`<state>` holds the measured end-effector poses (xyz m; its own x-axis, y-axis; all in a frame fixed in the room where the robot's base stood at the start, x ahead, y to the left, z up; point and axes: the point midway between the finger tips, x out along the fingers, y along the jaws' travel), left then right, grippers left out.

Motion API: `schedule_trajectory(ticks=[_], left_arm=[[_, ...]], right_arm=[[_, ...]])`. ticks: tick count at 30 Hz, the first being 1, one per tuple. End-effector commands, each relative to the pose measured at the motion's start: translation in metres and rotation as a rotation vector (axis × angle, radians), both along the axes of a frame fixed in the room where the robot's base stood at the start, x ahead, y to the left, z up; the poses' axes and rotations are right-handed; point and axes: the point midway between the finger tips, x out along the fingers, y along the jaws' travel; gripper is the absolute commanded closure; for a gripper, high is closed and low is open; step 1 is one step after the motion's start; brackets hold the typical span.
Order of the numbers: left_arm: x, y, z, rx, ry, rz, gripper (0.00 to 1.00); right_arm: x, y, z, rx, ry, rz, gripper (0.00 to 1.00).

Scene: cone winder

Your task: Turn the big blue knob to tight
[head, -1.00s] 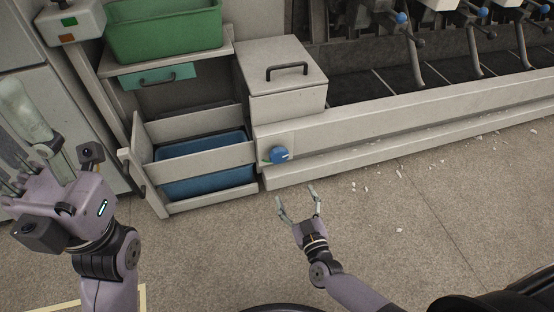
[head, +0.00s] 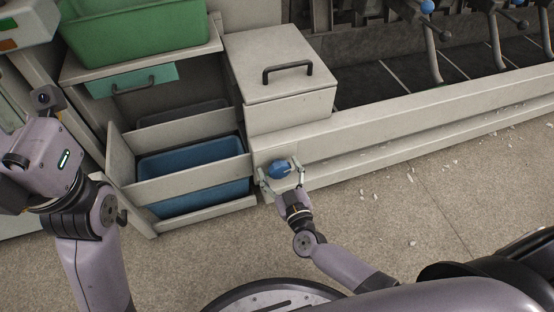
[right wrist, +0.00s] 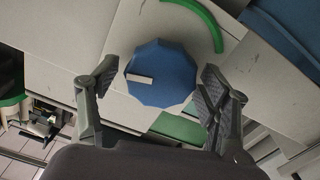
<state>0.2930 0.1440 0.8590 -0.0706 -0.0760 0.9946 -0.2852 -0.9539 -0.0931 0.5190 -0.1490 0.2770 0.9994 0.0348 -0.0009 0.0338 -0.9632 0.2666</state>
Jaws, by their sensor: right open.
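The big blue knob (head: 280,169) sits on the front of the machine's low beam, below the grey lidded box. In the right wrist view the knob (right wrist: 161,76) is a faceted blue disc with a white pointer mark toward its left side. A green arc (right wrist: 200,22) curves above and right of it, and a green patch (right wrist: 180,128) lies below it. My right gripper (head: 282,183) is open, with one finger on each side of the knob. In the right wrist view gaps show between the fingers and the knob. My left arm is at the left; its fingers are out of the picture.
An open drawer with a blue bin (head: 193,178) juts out just left of the knob. A green tray (head: 135,28) stands on the shelf above. The lidded box (head: 279,75) has a black handle. The floor (head: 400,215) at right is clear except for small white scraps.

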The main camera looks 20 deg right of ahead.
Motion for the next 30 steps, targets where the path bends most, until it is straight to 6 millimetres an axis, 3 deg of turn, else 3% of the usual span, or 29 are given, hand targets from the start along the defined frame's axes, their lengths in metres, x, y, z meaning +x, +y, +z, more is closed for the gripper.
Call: schedule_trajectory(ticks=[11,30], left_arm=[[-0.0037,0.0004,0.0043,-0.002,-0.017,0.000,0.60],[-0.0017,0.0005,0.0014,-0.002,-0.006,0.000,0.60]], right_arm=[[0.0004,0.0009,0.0001,0.001,0.001,0.000,0.30],[0.0004,0.0007,-0.0002,0.000,0.001,0.000,0.73]])
